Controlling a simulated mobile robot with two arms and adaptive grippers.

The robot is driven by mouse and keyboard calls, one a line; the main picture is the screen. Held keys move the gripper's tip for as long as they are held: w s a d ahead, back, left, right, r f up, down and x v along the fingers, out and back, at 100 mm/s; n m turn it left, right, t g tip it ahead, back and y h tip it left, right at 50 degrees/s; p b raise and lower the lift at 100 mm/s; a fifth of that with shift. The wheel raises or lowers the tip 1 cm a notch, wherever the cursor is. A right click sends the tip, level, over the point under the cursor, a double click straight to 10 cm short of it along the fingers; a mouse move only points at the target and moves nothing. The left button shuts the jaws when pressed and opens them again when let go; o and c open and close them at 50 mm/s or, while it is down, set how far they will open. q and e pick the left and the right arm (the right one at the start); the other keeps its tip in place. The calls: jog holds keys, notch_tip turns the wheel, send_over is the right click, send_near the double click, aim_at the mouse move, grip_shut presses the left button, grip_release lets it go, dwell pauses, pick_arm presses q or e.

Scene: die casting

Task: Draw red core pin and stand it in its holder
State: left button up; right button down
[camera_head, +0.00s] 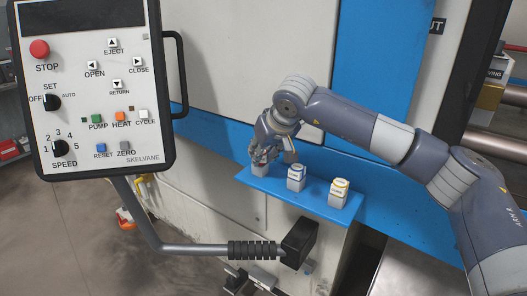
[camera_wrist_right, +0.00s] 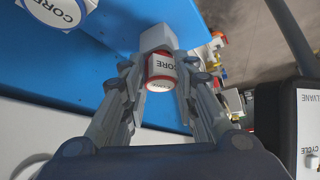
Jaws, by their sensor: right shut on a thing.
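My right gripper (camera_head: 264,154) is at the left end of a blue shelf, over a pale grey block (camera_head: 258,171). In the right wrist view, its fingers (camera_wrist_right: 163,85) are closed on both sides of a white piece with red bands marked "CORE", the red core pin (camera_wrist_right: 161,72). A pale block (camera_wrist_right: 158,38) lies directly beyond the red piece; whether the two are joined or only touching cannot be told. The fingers hide the red piece in the head view. My left gripper is not in view.
A blue-banded core piece (camera_head: 296,177) and a yellow-banded one (camera_head: 338,192) stand to the right on the blue shelf (camera_head: 275,187). A control panel (camera_head: 95,90) hangs at the left, its tubular arm (camera_head: 200,249) running below the shelf.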

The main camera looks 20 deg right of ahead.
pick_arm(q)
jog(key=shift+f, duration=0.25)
pick_arm(e)
jog(key=shift+f, duration=0.3)
jog(key=c, duration=1.2)
grip_release()
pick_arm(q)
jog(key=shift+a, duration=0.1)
pick_arm(e)
jog(key=shift+s+d+r, duration=0.1)
jog(key=shift+s+r, duration=0.05)
jog(key=shift+r, duration=0.1)
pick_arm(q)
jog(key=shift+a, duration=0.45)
pick_arm(e)
jog(key=v, duration=0.7)
jog(key=shift+r, duration=0.25)
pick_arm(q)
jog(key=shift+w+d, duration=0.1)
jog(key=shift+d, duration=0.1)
pick_arm(e)
jog(key=shift+s, duration=0.1)
